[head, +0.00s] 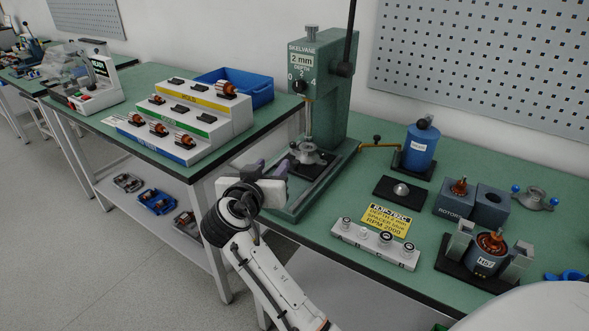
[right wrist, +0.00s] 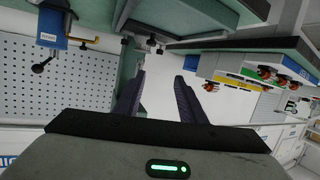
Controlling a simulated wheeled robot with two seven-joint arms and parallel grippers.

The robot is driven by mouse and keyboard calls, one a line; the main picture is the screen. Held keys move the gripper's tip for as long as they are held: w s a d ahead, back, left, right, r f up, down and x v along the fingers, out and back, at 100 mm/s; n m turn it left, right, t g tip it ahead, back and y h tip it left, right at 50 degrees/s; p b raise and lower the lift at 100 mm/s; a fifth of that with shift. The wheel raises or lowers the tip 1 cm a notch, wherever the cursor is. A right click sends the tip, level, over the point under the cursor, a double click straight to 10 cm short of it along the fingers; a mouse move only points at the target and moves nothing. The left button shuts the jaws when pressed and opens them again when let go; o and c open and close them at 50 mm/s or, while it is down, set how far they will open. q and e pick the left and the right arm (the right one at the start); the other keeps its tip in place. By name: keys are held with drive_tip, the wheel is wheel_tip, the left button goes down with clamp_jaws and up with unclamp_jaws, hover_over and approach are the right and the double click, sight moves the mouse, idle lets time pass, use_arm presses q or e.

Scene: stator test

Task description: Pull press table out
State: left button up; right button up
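The green press (head: 325,85) stands on the bench with a "2 mm" depth label and a dial. Its press table (head: 306,170) is a dark plate low at the front, with a round grey metal fixture (head: 311,154) on it. My right gripper (head: 268,168) is in front and to the left of the press table, near the bench edge, apart from it as far as I can tell. In the right wrist view its two dark purple fingers (right wrist: 158,98) are spread with nothing between them. My left gripper is not in view.
A brass lever (head: 380,146) with a dark knob sticks out right of the press, near a blue cylinder (head: 421,148). A white strip with several round parts (head: 375,243) and a motor stand (head: 488,262) lie rightward. A stepped rack (head: 190,115) and blue bin (head: 262,93) stand left.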

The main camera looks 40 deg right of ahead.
sight(295, 164)
drive_tip(key=d+f+m+g, duration=0.1)
drive_tip(key=d+f+m, duration=0.1)
drive_tip(key=shift+s+d+f+g, duration=0.1)
drive_tip(key=shift+d+f+g, duration=0.2)
drive_tip(key=shift+d+g, duration=0.1)
drive_tip(key=x, duration=1)
drive_tip(key=shift+a+f+p, duration=0.15)
drive_tip(key=shift+f+p, duration=0.05)
drive_tip(key=shift+p, duration=0.1)
drive_tip(key=shift+c, duration=0.2)
clamp_jaws()
